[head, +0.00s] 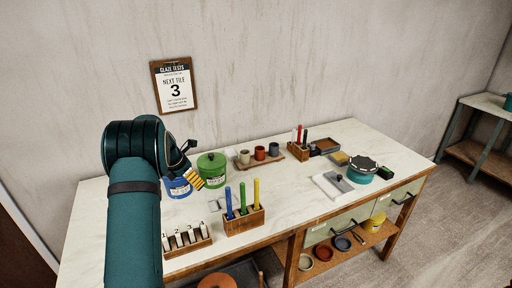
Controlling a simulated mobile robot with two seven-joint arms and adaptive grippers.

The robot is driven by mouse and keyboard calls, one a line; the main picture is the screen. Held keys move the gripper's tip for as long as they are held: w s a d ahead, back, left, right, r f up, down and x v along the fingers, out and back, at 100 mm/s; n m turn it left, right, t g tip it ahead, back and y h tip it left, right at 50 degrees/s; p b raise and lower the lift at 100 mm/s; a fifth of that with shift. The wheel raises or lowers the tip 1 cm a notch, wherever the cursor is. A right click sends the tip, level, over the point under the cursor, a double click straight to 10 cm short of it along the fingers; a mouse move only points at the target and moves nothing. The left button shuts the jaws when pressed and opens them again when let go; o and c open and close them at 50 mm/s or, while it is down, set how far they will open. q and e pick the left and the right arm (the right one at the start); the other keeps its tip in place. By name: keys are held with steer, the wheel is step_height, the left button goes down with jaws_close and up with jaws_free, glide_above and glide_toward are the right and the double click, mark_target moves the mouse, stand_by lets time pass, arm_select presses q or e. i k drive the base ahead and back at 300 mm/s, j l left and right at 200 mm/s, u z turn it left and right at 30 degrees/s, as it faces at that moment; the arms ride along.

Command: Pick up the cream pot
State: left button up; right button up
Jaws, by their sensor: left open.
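A small cream pot (243,156) stands upright at the left end of a wooden tray (262,163) near the back of the table. A red-brown pot (260,153) and a grey pot (274,149) stand beside it on the same tray. My left gripper (195,164) is open, left of the cream pot and apart from it. It hangs over the blue pot and partly hides it, and it looks empty. My right gripper is not in view.
A wooden holder (243,221) with blue, green and yellow tools stands in front. The table's middle is mostly clear.

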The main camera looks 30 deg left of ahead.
mark_target(245, 157)
steer(key=i, duration=1.05)
